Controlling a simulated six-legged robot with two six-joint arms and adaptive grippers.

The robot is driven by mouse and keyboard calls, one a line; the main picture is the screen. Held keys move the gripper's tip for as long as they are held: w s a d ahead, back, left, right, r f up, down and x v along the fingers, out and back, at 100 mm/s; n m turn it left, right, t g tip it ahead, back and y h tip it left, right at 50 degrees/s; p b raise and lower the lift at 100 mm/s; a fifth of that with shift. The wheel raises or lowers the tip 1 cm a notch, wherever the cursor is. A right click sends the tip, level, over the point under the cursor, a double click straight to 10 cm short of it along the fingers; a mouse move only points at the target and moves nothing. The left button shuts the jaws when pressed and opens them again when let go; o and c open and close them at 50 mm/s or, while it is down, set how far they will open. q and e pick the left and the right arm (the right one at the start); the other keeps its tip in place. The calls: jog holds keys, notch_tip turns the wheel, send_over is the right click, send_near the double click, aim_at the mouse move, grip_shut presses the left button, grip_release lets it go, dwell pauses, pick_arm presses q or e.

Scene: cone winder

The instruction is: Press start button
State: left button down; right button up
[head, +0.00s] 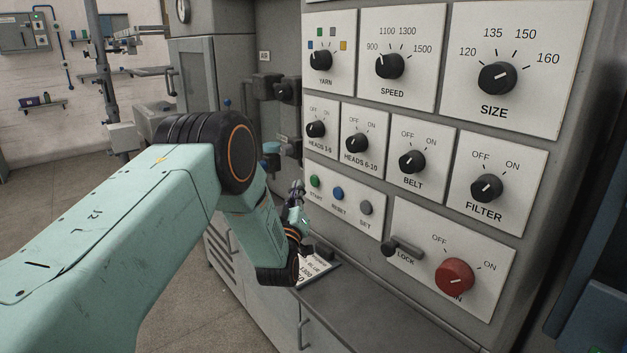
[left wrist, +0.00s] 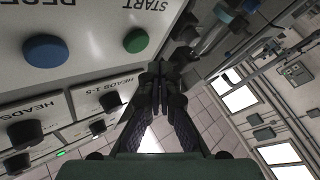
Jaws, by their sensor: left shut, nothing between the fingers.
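The green START button (head: 315,181) is at the left end of a white plate on the control panel, and it also shows in the left wrist view (left wrist: 136,41). The blue RESET button (head: 338,194) and the grey SET button (head: 365,208) are to its right. My left gripper (head: 298,190) is shut and empty, just left of the green button in the head view. In the left wrist view its fingertips (left wrist: 158,77) point up the picture, below and right of the green button. I cannot tell whether they touch the panel. My right gripper is not in view.
Knob plates cover the panel above, including HEADS 1-5 (head: 316,129) and BELT (head: 412,162). A black LOCK lever (head: 402,250) and a red main knob (head: 454,278) are at lower right. Dark fittings (head: 285,92) stick out left of the panel. A printed card (head: 316,268) lies below the buttons.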

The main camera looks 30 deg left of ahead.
pick_arm(q)
jog(key=s, duration=0.1)
jog(key=s+a+p, duration=0.1)
jog(key=s, duration=0.1)
jog(key=shift+s+a+r, duration=0.1)
jog(key=shift+a, duration=0.05)
dwell(0.5)
dwell(0.4)
